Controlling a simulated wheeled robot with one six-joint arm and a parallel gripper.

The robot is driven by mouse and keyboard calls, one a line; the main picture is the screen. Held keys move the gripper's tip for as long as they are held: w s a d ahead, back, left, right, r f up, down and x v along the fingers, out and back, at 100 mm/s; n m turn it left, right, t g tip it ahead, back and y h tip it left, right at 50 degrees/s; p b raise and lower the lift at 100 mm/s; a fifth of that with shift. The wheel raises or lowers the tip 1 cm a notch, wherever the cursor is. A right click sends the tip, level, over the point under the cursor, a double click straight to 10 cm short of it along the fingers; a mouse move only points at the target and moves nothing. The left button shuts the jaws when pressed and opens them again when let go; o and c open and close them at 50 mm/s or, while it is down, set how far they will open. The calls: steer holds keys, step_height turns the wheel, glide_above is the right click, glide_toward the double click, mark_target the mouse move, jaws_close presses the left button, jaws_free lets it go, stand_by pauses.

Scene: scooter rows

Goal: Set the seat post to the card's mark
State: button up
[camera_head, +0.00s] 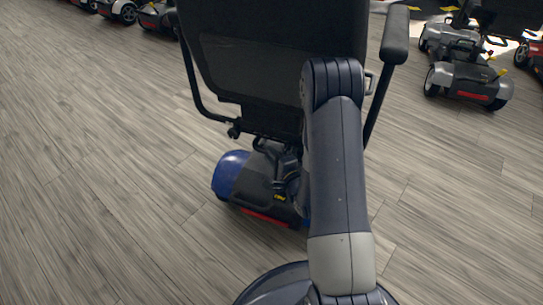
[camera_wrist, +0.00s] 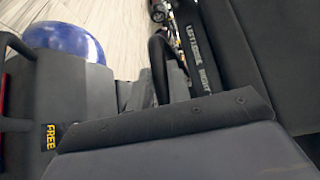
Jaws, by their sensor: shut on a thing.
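A scooter with blue rear fenders stands in front of me, its back towards me. Its black seat back (camera_head: 250,65) fills the upper middle of the head view. My gripper (camera_head: 285,180) is low behind the seat, partly covered by my own arm. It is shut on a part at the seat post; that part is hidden. In the wrist view, a dark plate with screws (camera_wrist: 170,122) crosses the lower picture. Beyond it are a black curved bar (camera_wrist: 158,65) and a dark strip with white lettering (camera_wrist: 198,55), not clearly readable. The post's mark and the card are not visible.
The scooter's blue fender (camera_head: 230,173) is left of my gripper; the yellow FREE label (camera_wrist: 48,137) is on its rear body. The right armrest (camera_head: 395,38) stands up beside my arm. Another scooter (camera_head: 467,70) is at back right. The wooden floor at left is clear.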

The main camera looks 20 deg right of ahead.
jaws_close()
step_height(320, 180, down, 5)
steer(key=b, duration=0.4)
steer(key=shift+f, duration=0.15)
steer(key=shift+o, duration=1.7)
jaws_free()
steer(key=shift+s, duration=0.15)
